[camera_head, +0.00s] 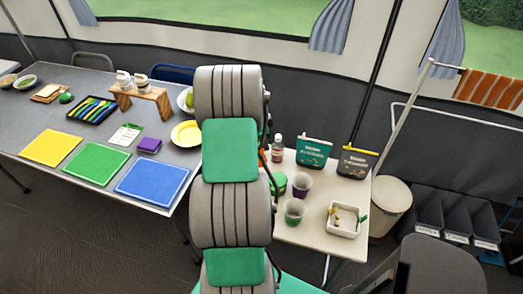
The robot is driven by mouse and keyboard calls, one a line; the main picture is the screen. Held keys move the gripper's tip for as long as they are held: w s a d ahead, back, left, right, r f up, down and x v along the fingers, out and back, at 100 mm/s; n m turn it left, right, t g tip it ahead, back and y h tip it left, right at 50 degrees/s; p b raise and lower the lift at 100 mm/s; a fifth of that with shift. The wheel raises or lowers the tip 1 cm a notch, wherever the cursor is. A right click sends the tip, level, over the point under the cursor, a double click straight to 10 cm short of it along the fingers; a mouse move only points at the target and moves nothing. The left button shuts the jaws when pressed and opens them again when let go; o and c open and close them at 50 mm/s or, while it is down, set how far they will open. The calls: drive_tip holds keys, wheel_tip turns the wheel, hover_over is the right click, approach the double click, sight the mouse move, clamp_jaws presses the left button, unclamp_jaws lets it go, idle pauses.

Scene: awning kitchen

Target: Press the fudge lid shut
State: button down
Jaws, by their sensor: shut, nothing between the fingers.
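No container that I can clearly tell as the fudge or its lid shows. A round green object (279,183) on the small white table (305,236) is partly hidden behind my arm; I cannot tell if it is the fudge container, or whether a lid on it is open or shut. My grey arm with green pads rises through the middle of the view and covers part of both tables. My gripper's fingers are not visible.
The small table also bears two cups (302,187) (295,211), a bottle (277,148), two pouches (314,151) (356,162) and a white tray (342,231). A long grey table (70,121) holds yellow, green and blue boards. A bin (391,206) stands at right.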

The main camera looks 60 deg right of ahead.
idle(0.4)
drive_tip(key=a, duration=0.2)
drive_tip(key=w+a, duration=0.1)
drive_tip(key=a, duration=0.2)
drive_tip(key=shift+w+a+b, duration=0.15)
drive_tip(key=shift+b, duration=0.25)
idle(0.4)
idle(0.4)
wheel_tip(320, 180, up, 6)
drive_tip(key=p, duration=0.3)
idle(0.5)
